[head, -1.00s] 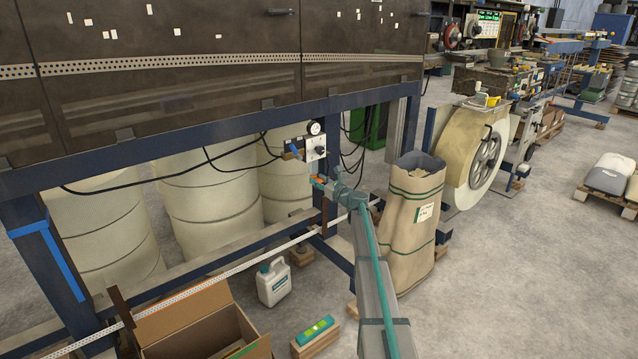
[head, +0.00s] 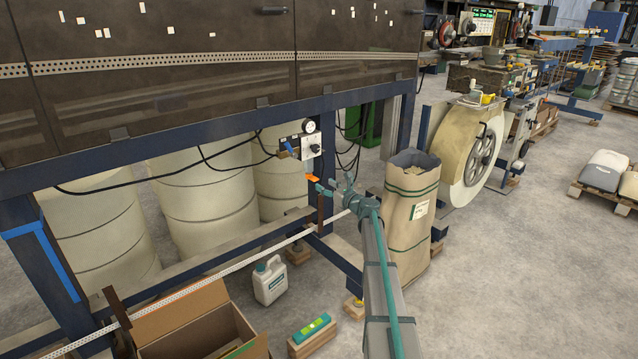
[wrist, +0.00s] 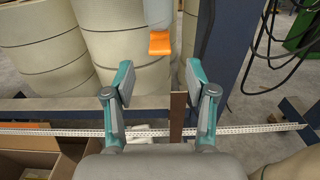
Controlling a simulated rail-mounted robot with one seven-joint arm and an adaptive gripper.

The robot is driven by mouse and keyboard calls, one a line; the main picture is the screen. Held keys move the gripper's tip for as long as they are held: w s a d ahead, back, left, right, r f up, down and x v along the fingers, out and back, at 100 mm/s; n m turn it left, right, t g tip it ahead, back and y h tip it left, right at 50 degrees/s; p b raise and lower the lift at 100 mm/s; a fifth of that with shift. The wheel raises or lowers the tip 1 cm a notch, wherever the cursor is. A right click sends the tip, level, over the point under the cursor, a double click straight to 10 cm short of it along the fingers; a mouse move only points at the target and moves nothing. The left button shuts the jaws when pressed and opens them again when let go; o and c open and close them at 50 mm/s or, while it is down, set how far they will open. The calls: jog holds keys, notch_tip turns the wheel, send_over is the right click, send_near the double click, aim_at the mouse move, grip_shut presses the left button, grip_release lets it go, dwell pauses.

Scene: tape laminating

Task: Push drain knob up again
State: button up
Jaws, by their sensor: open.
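An orange piece (head: 312,178), the likeliest drain knob, hangs at the lower end of a grey part below the small control panel. It also shows at the top middle of the wrist view (wrist: 159,44). My gripper (head: 334,184) is open and empty, just right of the orange piece in the head view. In the wrist view its fingers (wrist: 160,76) stand wide apart, with the orange piece centred beyond the tips and not between them. No contact shows.
The panel (head: 312,146) carries a round gauge (head: 310,126) and is on a blue frame post. Black cables (head: 352,150) hang nearby. A perforated white strip (wrist: 250,129) runs across below my fingers. A paper sack (head: 410,215) stands right of my arm.

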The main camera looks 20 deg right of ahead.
jog(key=v, duration=0.4)
jog(key=shift+s, duration=0.25)
